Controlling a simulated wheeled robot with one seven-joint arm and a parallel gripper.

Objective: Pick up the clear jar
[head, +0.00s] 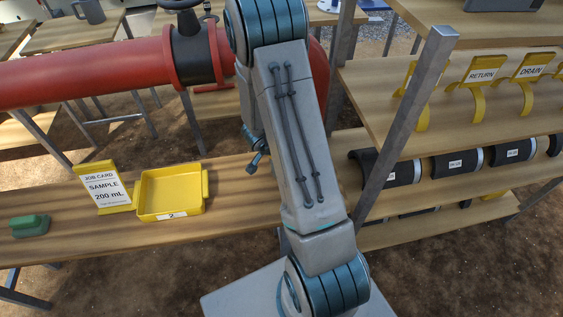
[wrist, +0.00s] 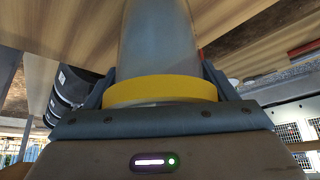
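The clear jar (wrist: 158,38) fills the upper middle of the wrist view. It is see-through, with a yellow band or lid (wrist: 160,89) at the end close to my gripper. My gripper (wrist: 160,76) has one dark finger on each side of the yellow part, and both seem to press against it. The far end of the jar runs out of the top of the picture. In the head view neither jar nor gripper shows; only my arm crosses the middle.
An empty yellow tray (head: 171,214) marked 2 sits on the wooden bench (head: 236,187). Beside it are a job card (head: 104,188) reading SAMPLE 200 mL and a green block (head: 29,226). A metal shelf post (head: 405,120) and shelves with black rolls (head: 457,163) stand right.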

